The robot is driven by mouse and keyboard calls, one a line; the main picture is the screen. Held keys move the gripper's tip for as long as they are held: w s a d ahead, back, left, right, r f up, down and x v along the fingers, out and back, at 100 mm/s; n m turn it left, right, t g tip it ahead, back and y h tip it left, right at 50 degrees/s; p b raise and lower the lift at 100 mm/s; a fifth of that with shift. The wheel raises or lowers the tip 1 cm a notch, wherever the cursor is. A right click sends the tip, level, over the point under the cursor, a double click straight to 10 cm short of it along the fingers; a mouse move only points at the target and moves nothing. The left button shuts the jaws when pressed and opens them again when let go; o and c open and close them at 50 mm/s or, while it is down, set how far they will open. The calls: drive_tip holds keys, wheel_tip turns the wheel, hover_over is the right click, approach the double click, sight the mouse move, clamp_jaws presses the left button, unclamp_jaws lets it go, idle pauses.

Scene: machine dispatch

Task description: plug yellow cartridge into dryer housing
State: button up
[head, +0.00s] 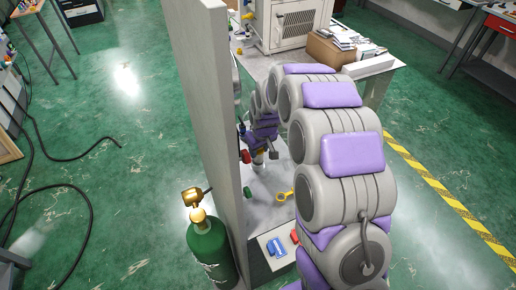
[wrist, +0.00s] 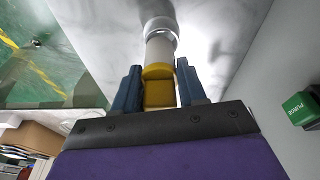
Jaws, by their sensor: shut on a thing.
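In the wrist view my gripper (wrist: 160,90) has its two blue fingers closed on the yellow cartridge (wrist: 159,92), one on each side. A pale cylinder (wrist: 160,48) extends from the yellow part, away from the gripper. Its far end meets a wider whitish ring (wrist: 160,26) against a pale surface. I cannot tell whether this ring is the dryer housing, or whether the cylinder is inside it or only in front of it.
The tall grey panel (head: 205,110) stands left of my arm. A green gas cylinder (head: 211,250) stands at its near end. Blue (head: 276,248) and red parts and a yellow tool (head: 284,196) lie on the bench. A green PURGE block (wrist: 300,108) is at right in the wrist view.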

drive_tip(key=shift+d+f, duration=0.1)
drive_tip(key=shift+d, duration=0.5)
drive_tip(key=shift+a+f, duration=0.35)
drive_tip(key=shift+a, duration=0.05)
drive_tip(key=shift+d+r, duration=0.25)
drive_tip(key=shift+r, duration=0.15)
drive_tip(key=shift+a+p, duration=0.55)
drive_tip(key=shift+a, duration=0.1)
idle(0.7)
drive_tip(key=shift+s+x, duration=0.15)
drive_tip(key=shift+x, duration=0.7)
drive_tip(key=shift+s+x, duration=0.2)
drive_tip(key=shift+x, duration=0.65)
idle(0.4)
drive_tip(key=shift+d+f, duration=0.1)
drive_tip(key=o, duration=1.3)
drive_tip(key=shift+o, duration=0.3)
drive_tip(key=shift+w, duration=0.1)
